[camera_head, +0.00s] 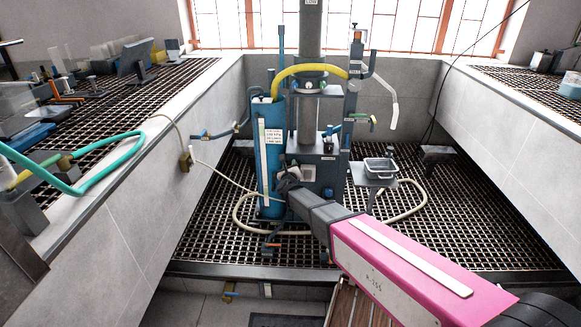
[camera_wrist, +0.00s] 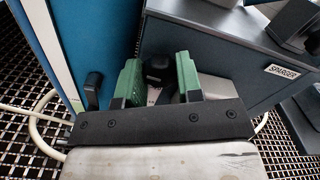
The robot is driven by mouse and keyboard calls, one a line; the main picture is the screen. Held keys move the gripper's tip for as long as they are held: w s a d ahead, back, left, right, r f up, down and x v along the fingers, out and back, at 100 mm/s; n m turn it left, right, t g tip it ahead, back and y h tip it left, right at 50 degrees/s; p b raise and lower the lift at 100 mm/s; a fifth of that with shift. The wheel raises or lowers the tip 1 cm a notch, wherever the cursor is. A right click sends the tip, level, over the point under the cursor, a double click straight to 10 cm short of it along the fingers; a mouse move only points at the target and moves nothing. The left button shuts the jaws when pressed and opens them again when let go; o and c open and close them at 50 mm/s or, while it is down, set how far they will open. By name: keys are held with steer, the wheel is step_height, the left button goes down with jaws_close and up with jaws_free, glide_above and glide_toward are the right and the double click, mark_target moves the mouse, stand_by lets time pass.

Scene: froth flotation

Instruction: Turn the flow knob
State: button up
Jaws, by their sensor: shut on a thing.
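My gripper (camera_wrist: 160,85) has two green finger pads closed around a dark knob (camera_wrist: 157,68) in the wrist view. The knob is black, and its lower part is partly hidden between the pads. I take it to be the flow knob; no label for it is readable. In the head view my gripper (camera_head: 288,180) reaches to the lower front of the flotation machine, beside the blue cylinder (camera_head: 271,150). The knob itself is hidden there by my gripper and arm.
The blue panel (camera_wrist: 85,40) stands close left of my gripper, with a small black fitting (camera_wrist: 93,90). A grey box labelled SPARGER (camera_wrist: 275,60) is close right. A clear tray (camera_head: 380,167) sits on a stand at right. A pale hose (camera_head: 410,208) loops over the grating.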

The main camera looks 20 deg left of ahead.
steer(key=n, duration=2.3)
steer(key=shift+d+n, duration=0.1)
steer(key=shift+n, duration=0.3)
stand_by(0.3)
steer(key=o, duration=0.8)
steer(key=shift+o, duration=0.6)
steer(key=shift+f, duration=0.15)
steer(key=v, duration=1)
steer(key=shift+s, duration=0.4)
